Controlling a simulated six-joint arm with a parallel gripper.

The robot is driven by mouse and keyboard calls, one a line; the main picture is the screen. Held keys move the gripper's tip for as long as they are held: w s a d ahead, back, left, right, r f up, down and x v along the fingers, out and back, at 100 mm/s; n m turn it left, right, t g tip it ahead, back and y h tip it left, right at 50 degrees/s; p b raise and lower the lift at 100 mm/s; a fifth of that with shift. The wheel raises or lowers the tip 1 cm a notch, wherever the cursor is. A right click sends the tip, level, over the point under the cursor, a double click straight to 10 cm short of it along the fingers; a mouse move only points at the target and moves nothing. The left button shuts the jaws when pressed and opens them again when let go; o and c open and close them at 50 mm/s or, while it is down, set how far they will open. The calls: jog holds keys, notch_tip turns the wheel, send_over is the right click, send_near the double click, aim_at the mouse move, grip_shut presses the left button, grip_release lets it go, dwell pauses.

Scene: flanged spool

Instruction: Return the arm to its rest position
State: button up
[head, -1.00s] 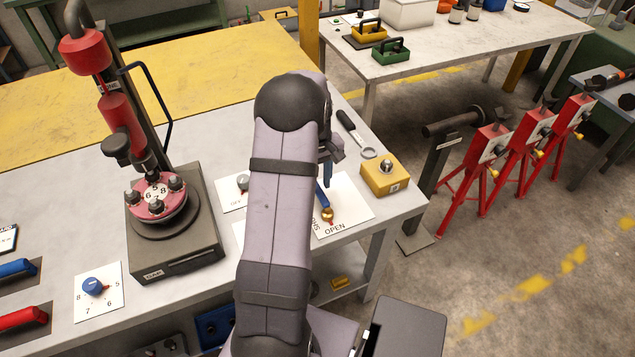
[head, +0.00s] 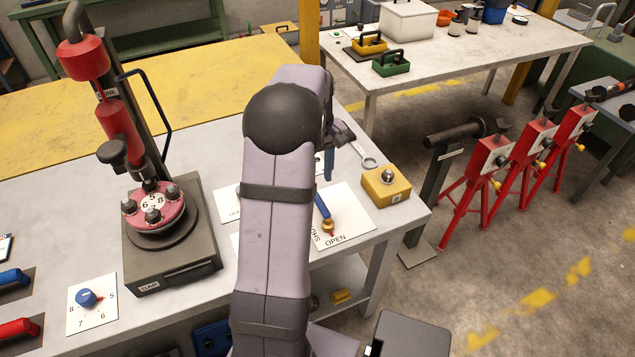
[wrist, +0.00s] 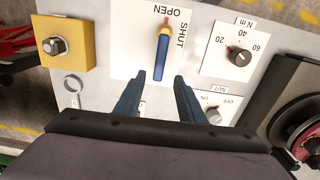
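My gripper (wrist: 160,97) is open and empty in the wrist view. Its two dark blue fingers stand apart above the workbench, with the blue valve handle (wrist: 160,60) on its OPEN/SHUT plate (wrist: 128,42) showing beyond the fingertips, apart from them. In the head view my arm runs up the middle of the picture. One blue finger of the gripper shows to the right of the arm, above the bench, near the valve handle (head: 322,207); the rest of the gripper is mostly hidden by the arm.
A red press (head: 120,130) with a flanged spool (head: 155,207) stands left of my arm. A yellow block with a knob (head: 386,188) and a wrench (head: 368,162) lie right of it. The wrist view shows an N·m dial (wrist: 238,58) and an ON/OFF knob (wrist: 213,115).

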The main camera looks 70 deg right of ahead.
dwell(0.4)
jog(key=w+a+n, duration=0.2)
jog(key=w+a, duration=0.6)
jog(key=a, duration=0.3)
jog(key=w+a+n, duration=0.2)
jog(key=w+a, duration=0.6)
jog(key=a, duration=0.3)
jog(key=s+a+f+n, duration=0.1)
jog(key=s+a+n, duration=0.1)
jog(key=a, duration=0.9)
jog(key=s+a+f+n, duration=0.1)
jog(key=s+a+n, duration=0.1)
jog(key=a, duration=1)
jog(key=shift+s+a+f+n, duration=0.15)
jog(key=shift+s+n, duration=0.25)
jog(key=shift+s, duration=0.2)
